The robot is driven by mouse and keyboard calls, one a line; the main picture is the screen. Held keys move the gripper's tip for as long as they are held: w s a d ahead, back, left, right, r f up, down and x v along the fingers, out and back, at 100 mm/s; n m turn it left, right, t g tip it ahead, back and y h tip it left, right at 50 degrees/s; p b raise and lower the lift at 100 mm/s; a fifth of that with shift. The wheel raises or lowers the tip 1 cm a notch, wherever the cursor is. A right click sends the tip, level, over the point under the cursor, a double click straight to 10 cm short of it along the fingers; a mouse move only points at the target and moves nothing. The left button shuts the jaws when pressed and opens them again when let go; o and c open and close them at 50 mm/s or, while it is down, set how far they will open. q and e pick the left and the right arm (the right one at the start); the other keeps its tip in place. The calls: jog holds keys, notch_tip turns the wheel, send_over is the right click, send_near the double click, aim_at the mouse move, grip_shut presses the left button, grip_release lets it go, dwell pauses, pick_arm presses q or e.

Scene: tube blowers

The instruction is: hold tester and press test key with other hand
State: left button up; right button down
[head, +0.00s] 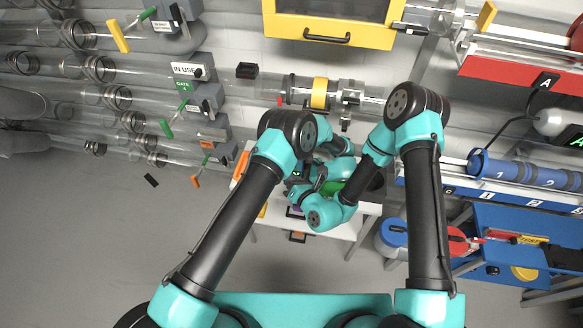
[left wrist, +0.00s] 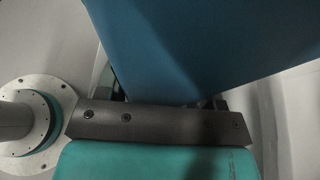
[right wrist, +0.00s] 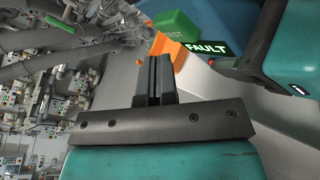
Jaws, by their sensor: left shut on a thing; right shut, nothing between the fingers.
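The tester shows in the right wrist view with a dark display (right wrist: 207,48) reading FAULT in green and a green key (right wrist: 178,30) marked TEST. In the left wrist view a blue surface (left wrist: 200,45), which looks like its body, fills the top. My left gripper (left wrist: 168,100) is shut on it; its fingers are mostly hidden. My right gripper (right wrist: 154,62) is shut and empty, its tips just below and left of the green key; I cannot tell whether they touch. In the head view my arms cover most of the tester, and both grippers are hard to make out.
A white table (head: 362,222) stands below the arms. An orange part (right wrist: 163,44) lies behind the right fingertips. Clear tubes with a yellow-banded carrier (head: 319,92) run along the wall. A blue bench (head: 520,235) stands at right. The grey floor at left is mostly clear.

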jog(key=shift+s+a, duration=0.25)
jog(key=shift+s, duration=1)
jog(key=shift+s+a, duration=0.25)
jog(key=shift+s, duration=1)
pick_arm(q)
jog(key=o, duration=1.1)
jog(key=shift+o, duration=0.2)
jog(key=shift+d, duration=0.15)
jog(key=shift+v, duration=3.65)
jog(key=shift+d+r, duration=0.1)
